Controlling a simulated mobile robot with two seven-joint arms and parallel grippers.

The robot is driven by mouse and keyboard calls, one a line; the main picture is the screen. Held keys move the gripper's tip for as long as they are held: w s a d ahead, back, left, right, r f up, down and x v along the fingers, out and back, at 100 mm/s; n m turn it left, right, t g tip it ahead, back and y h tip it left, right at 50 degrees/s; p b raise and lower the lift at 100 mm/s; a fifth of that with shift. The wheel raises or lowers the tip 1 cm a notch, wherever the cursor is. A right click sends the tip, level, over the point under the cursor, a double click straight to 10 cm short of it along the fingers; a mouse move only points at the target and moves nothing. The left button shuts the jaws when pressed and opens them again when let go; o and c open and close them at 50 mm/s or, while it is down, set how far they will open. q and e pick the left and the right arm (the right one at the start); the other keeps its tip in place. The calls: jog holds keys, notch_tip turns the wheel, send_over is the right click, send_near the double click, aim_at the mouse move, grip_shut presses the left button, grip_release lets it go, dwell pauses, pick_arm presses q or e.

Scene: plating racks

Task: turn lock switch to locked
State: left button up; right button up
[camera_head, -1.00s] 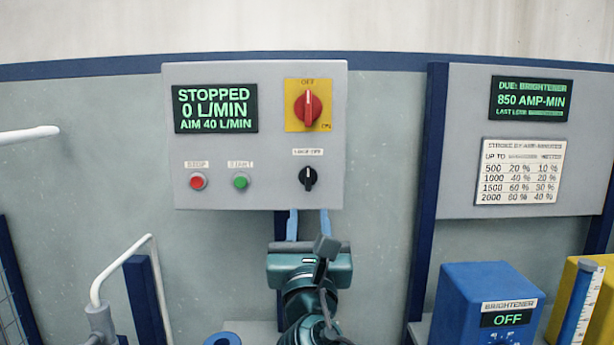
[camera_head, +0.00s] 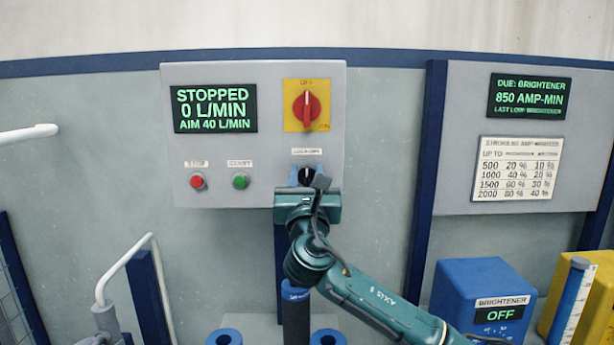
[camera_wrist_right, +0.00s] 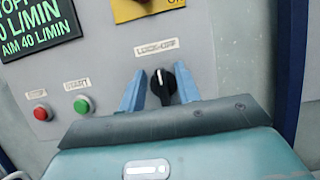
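The lock switch, a small black knob (camera_head: 306,174) with a white pointer line, sits under the "LOCK-OFF" label (camera_head: 307,152) at the lower right of the grey control panel (camera_head: 265,110). In the right wrist view the knob (camera_wrist_right: 163,84) stands between the two blue fingers, its pointer line close to upright. My right gripper (camera_head: 306,176) is at the panel, with a finger on either side of the knob. In the right wrist view the right gripper (camera_wrist_right: 160,92) is open, with a gap beside the knob on the left. My left gripper is not in view.
Above the knob is the red rotary switch (camera_head: 307,106) on a yellow plate. To the left are the red button (camera_head: 198,181) and green button (camera_head: 240,181). The display (camera_head: 214,109) reads STOPPED, 0 L/MIN. A blue brightener box (camera_head: 485,295) stands at the right.

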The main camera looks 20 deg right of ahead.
jog(key=shift+c, duration=0.2)
grip_shut()
